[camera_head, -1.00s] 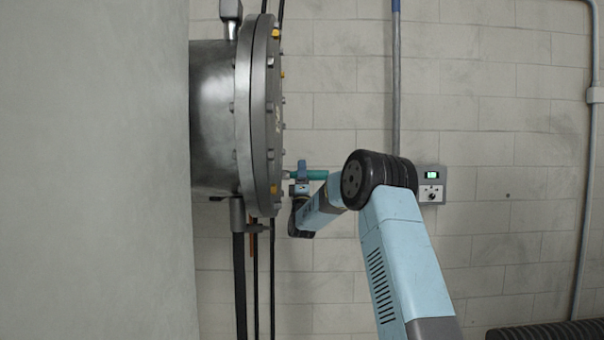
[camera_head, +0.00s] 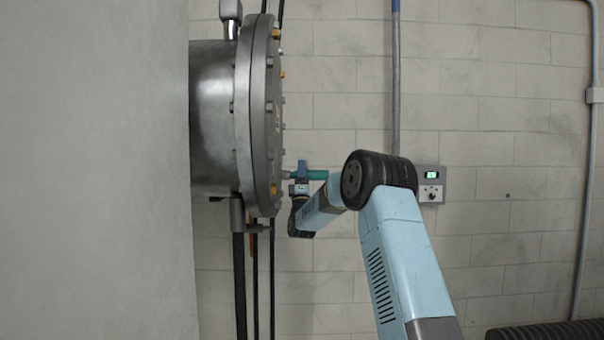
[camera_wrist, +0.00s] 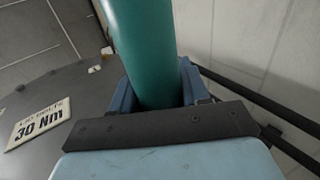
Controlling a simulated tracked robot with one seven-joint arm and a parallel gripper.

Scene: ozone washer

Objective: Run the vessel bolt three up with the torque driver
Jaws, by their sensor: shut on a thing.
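The torque driver (camera_head: 318,174) is a teal cylinder lying about level beside the vessel lid in the head view. My gripper (camera_head: 302,176) is shut around it. The wrist view shows its teal body (camera_wrist: 140,45) between my blue jaws (camera_wrist: 157,92). The driver's nose points left at the lower part of the round grey vessel lid (camera_head: 262,110). I cannot tell whether it touches a bolt. Bolts ring the lid, some with yellow heads, such as a low one (camera_head: 274,189) just left of the driver. Which is bolt three does not show.
A plate reading "30 Nm" (camera_wrist: 38,124) is on the lid face. A grey wall box with a green display (camera_head: 431,184) is behind my arm. Dark vertical pipes (camera_head: 255,285) run below the vessel. Free room lies right of the lid.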

